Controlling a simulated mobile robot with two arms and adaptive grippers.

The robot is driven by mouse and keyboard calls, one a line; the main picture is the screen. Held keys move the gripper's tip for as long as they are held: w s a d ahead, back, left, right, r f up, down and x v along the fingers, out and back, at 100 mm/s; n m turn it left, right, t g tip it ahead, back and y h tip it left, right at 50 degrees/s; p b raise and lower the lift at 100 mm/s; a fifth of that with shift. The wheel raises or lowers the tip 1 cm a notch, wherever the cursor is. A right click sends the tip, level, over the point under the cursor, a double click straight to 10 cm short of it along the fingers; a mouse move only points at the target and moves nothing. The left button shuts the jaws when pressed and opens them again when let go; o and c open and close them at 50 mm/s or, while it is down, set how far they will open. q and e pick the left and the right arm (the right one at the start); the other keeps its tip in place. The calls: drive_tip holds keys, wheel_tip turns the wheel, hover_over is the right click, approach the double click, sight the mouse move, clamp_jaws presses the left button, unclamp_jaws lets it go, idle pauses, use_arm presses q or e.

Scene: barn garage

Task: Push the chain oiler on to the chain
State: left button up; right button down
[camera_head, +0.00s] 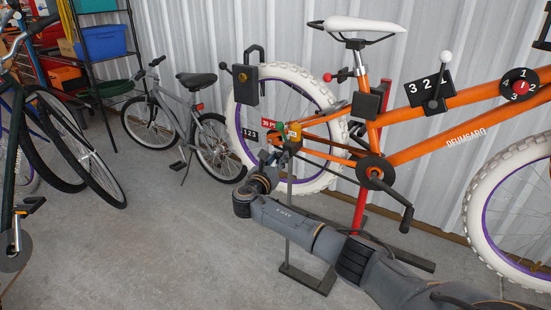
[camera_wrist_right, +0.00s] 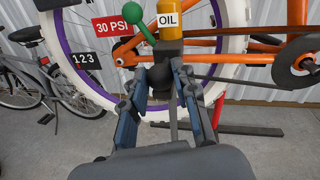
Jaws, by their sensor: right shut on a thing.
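The chain oiler (camera_wrist_right: 170,22) is a yellow bottle with a white OIL label, upright at the top of the wrist view. It shows small in the head view (camera_head: 294,130), by the orange bike's rear wheel. My right gripper (camera_wrist_right: 160,82) is shut on the dark round knob below the bottle; it also shows in the head view (camera_head: 279,146). The chain (camera_wrist_right: 225,78) looks like a thin dark line running right from behind the knob towards the crank. I cannot tell whether the oiler touches it. My left gripper is not in view.
A green ball lever (camera_wrist_right: 140,27) stands left of the bottle, beside a red 30 PSI sign (camera_wrist_right: 118,23). The orange bike (camera_head: 440,125) is on a stand, with its crank arm (camera_head: 392,193) jutting out. A grey bike (camera_head: 190,118) stands left. The floor between is clear.

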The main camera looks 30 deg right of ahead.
drive_tip(key=shift+d+r, duration=0.15)
drive_tip(key=shift+r, duration=0.1)
drive_tip(key=c, duration=1.3)
unclamp_jaws()
drive_tip(key=shift+o, duration=1.4)
drive_tip(key=shift+w+d+f, duration=0.1)
drive_tip(key=shift+f, duration=0.1)
drive_tip(key=shift+s+a+f, duration=0.1)
drive_tip(key=shift+s+a, duration=0.15)
drive_tip(key=shift+a, duration=0.3)
drive_tip(key=v, duration=1.1)
drive_tip(key=shift+d, duration=0.15)
